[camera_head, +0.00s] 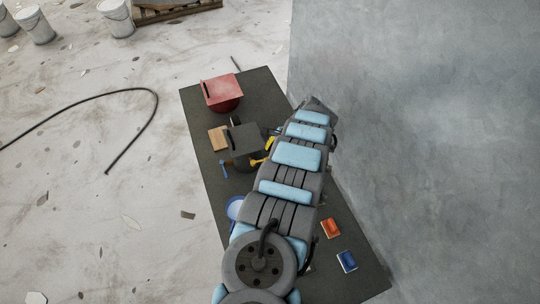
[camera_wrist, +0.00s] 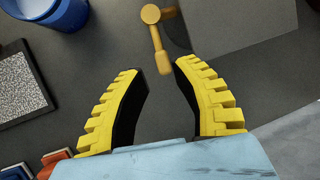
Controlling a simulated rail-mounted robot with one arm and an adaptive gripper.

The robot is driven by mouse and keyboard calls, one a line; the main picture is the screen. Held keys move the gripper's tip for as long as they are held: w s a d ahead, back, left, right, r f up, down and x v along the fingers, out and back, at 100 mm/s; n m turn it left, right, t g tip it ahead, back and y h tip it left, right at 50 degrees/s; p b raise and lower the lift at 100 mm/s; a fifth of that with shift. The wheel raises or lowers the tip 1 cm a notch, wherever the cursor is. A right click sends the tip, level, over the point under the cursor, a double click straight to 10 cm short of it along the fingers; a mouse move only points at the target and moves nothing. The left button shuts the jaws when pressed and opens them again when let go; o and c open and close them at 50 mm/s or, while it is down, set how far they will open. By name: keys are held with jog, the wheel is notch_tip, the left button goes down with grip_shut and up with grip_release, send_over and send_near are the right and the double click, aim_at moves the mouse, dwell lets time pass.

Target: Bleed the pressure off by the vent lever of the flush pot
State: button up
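The vent lever (camera_wrist: 157,48) is a yellow-orange handle with a round knob and crosspiece at its top end. It lies in front of a flat grey top (camera_wrist: 245,22), which looks like part of the flush pot. In the head view the pot seems to be the dark square-topped body (camera_head: 245,138), with a yellow bit (camera_head: 257,162) at its lower edge. My gripper (camera_wrist: 160,70) has yellow ribbed fingers with black inner pads. It is open, with the lever's free end between the fingertips and a gap on each side. My arm hides most of my gripper in the head view.
A red box (camera_head: 221,92) and a tan block (camera_head: 217,138) stand on the dark bench top (camera_head: 208,172). A blue round container (camera_wrist: 48,12) is at the wrist view's upper left, above a speckled panel (camera_wrist: 22,88). Orange (camera_head: 330,228) and blue (camera_head: 346,261) blocks lie right of my arm, near the grey wall (camera_head: 430,130).

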jog(key=v, duration=0.8)
dwell(0.9)
